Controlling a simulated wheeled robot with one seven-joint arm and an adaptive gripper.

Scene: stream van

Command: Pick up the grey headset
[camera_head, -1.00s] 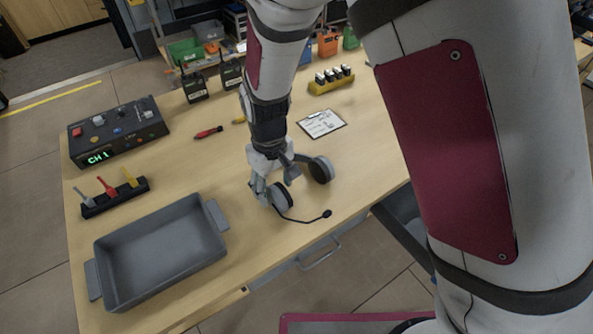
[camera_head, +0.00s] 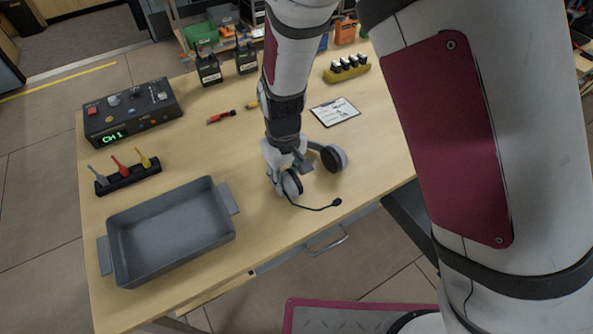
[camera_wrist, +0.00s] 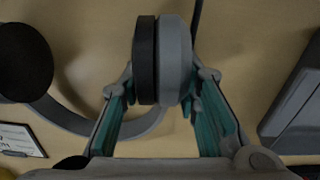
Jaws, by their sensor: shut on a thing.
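The grey headset (camera_head: 291,182) has black ear pads and a thin black microphone boom. It is at the front middle of the wooden table in the head view. In the wrist view, one ear cup (camera_wrist: 176,60) is between the teal-padded fingers of my gripper (camera_wrist: 163,92), which is shut on it. The headband curves off to the left, to the other ear cup (camera_wrist: 24,62). My gripper (camera_head: 283,180) comes down from above in the head view and hides part of the headband. I cannot tell whether the headset is clear of the table.
A grey tray (camera_head: 108,232) with handles stands left of the headset. A clipboard (camera_head: 335,111) lies behind it. A control box (camera_head: 132,112), a rack of coloured tools (camera_head: 127,178), radios (camera_head: 209,70) and a yellow battery holder (camera_head: 346,74) are farther off. The table's front edge is close.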

